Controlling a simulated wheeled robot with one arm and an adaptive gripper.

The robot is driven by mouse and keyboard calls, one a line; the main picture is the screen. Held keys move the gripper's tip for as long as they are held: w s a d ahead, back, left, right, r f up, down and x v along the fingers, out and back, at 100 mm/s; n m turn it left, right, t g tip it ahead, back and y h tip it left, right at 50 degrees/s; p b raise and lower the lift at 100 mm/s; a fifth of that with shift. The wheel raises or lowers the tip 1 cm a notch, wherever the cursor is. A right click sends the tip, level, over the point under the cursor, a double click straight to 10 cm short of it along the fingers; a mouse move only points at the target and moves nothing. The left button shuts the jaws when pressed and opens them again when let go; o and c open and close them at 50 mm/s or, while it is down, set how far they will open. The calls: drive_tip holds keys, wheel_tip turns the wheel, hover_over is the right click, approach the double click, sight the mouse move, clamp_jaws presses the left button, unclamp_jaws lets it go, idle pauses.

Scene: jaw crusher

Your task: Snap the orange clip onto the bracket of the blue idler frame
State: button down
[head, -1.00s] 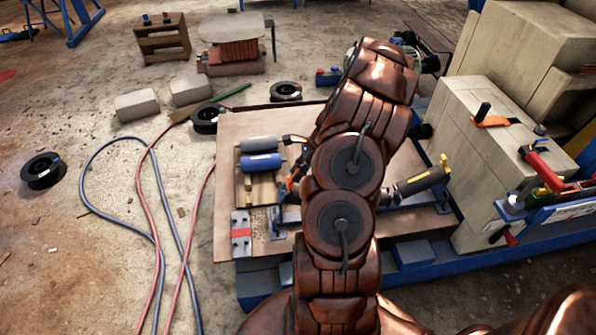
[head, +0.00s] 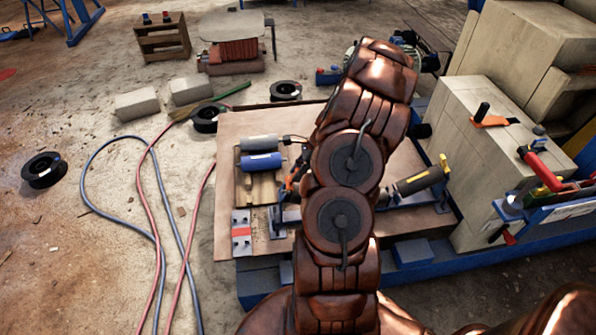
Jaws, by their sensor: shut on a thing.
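My gripper (head: 291,186) is mostly hidden behind my copper-coloured arm, above the brown board. Its dark parts show at the arm's left edge, and it is shut on a small orange piece, seemingly the orange clip (head: 289,183). A small blue-grey bracket (head: 277,222) stands on the board just below the clip in the picture. It seems to belong to the blue idler frame, most of which my arm hides. I cannot tell whether clip and bracket touch. A dark roller with a yellow end (head: 420,181) shows to the right of my arm.
A grey cylinder (head: 258,142) and a blue cylinder (head: 262,162) lie left of my gripper. Beige blocks (head: 478,135) with clamps stand at right. Hoses (head: 150,215) and black spools (head: 43,170) lie on the floor.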

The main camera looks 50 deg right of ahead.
drive_tip(key=shift+x, duration=1.05)
drive_tip(key=c, duration=0.9)
unclamp_jaws()
drive_tip(key=shift+r, duration=0.1)
drive_tip(key=v, duration=1.2)
